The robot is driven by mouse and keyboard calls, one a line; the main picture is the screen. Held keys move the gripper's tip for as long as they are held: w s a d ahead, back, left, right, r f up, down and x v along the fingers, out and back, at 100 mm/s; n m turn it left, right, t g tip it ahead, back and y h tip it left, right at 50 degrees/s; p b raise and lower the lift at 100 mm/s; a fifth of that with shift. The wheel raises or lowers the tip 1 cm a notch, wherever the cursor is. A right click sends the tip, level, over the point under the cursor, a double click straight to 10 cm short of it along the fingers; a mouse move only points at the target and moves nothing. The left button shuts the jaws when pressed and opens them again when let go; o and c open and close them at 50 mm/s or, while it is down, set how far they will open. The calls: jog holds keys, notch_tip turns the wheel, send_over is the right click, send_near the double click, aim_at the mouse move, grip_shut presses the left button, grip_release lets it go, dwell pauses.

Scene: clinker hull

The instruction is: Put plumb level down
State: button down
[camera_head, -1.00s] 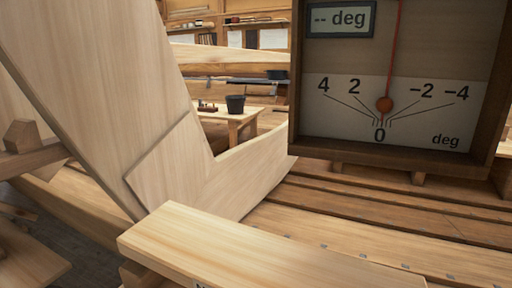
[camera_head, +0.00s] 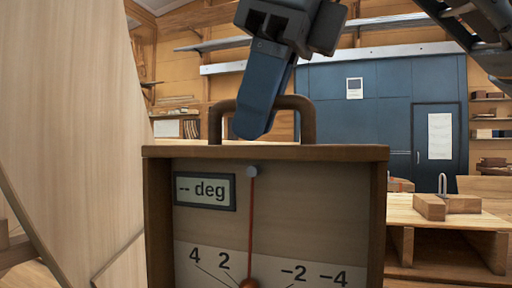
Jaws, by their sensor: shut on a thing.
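The plumb level (camera_head: 266,164) is a brown wooden box with a brown handle on top, close in front of the camera. Its face has a small display reading "-- deg", a red pendulum line from a grey pivot, and a scale marked in degrees. The pendulum hangs nearly straight down; the box's lower part is cut off by the frame. My gripper (camera_head: 254,128) comes down from above, its blue-grey finger over the handle, shut on the handle. The second finger is hidden. What lies under the box is out of view.
A tall pale plank of the hull (camera_head: 75,120) stands close on the left. A wooden bench (camera_head: 445,217) with wooden blocks and a clamp-like metal piece is at right. A blue wall with a door (camera_head: 436,148) and shelves are behind.

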aim_at(256, 154)
jog(key=shift+a+f, duration=0.2)
jog(key=shift+f, duration=2.1)
jog(key=c, duration=1.1)
grip_release()
jog(key=shift+o, duration=0.2)
jog(key=shift+r, duration=0.1)
jog(key=v, duration=1.2)
jog(key=shift+r, duration=0.15)
